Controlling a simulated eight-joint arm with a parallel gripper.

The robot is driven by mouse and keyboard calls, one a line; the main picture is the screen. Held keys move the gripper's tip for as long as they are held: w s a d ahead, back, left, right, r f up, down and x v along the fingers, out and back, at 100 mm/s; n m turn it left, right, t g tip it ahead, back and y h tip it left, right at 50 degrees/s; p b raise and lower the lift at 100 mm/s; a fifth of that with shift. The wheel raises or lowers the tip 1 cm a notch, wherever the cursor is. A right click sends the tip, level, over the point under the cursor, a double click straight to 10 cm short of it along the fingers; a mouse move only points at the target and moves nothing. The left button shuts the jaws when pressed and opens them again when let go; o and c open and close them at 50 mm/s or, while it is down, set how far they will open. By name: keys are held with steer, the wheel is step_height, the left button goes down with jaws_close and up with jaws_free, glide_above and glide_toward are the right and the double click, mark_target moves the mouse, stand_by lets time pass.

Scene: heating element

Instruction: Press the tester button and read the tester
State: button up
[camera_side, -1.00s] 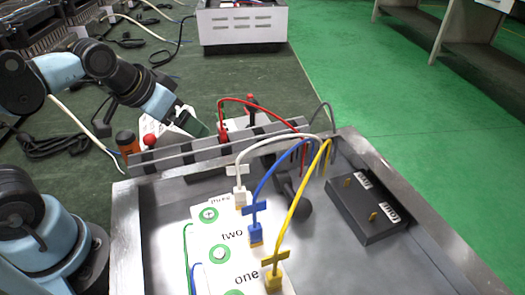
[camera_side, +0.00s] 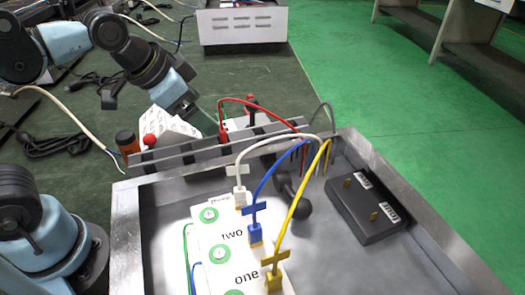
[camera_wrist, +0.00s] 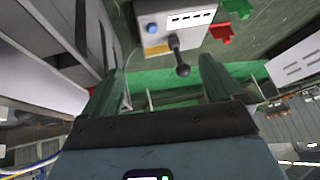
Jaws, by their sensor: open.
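The tester (camera_side: 238,123) appears to be the white box behind the metal rail in the side view, partly hidden by rail and leads. In the wrist view, the tester (camera_wrist: 180,22) shows a blue button (camera_wrist: 152,28), a row of dark marks on a white panel and a black ball-ended lever (camera_wrist: 183,70). My gripper (camera_side: 207,117) is just left of the tester in the side view. In the wrist view, my gripper (camera_wrist: 163,66) is open and empty, with the lever's ball showing between the fingers and the button beyond them. No reading is legible.
A white box with a red knob (camera_side: 150,140) stands left of the tester. The metal tray (camera_side: 330,250) holds a numbered board with white, blue and yellow leads, plus a black terminal block (camera_side: 365,208). Red (camera_wrist: 222,32) and green clips sit beside the tester.

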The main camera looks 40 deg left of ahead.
jaws_close()
stand_by(0.3)
stand_by(1.2)
